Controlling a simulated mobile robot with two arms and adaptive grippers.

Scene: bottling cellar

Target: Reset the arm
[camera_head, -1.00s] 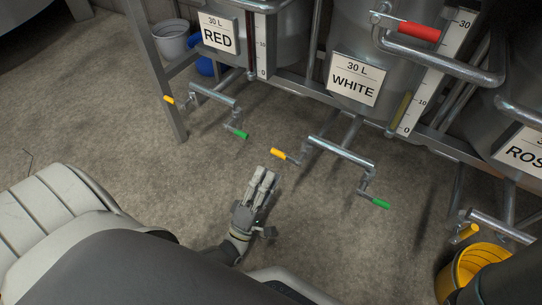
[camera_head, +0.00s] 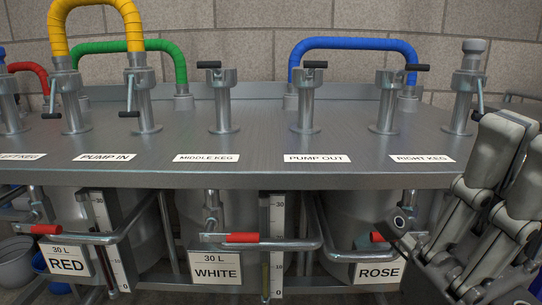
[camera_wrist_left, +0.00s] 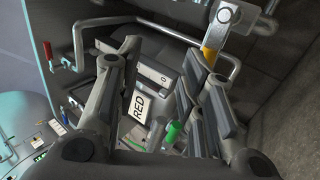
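My right gripper (camera_head: 450,185) is raised at the right edge of the head view, in front of the tabletop's right end. Its grey fingers are spread with nothing between them, and part of it is cut off by the frame. My left gripper (camera_wrist_left: 163,55) shows only in the left wrist view. Its fingers are apart and empty, and the RED label (camera_wrist_left: 139,107) and a green handle (camera_wrist_left: 173,132) show beyond them. The left arm is outside the head view.
A metal table (camera_head: 270,125) carries valves and a yellow hose (camera_head: 92,8), a green hose (camera_head: 130,45) and a blue hose (camera_head: 352,43). Below are kegs labelled RED (camera_head: 67,263), WHITE (camera_head: 215,271) and ROSE (camera_head: 379,271), with red-gripped bars (camera_head: 256,238) sticking out in front.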

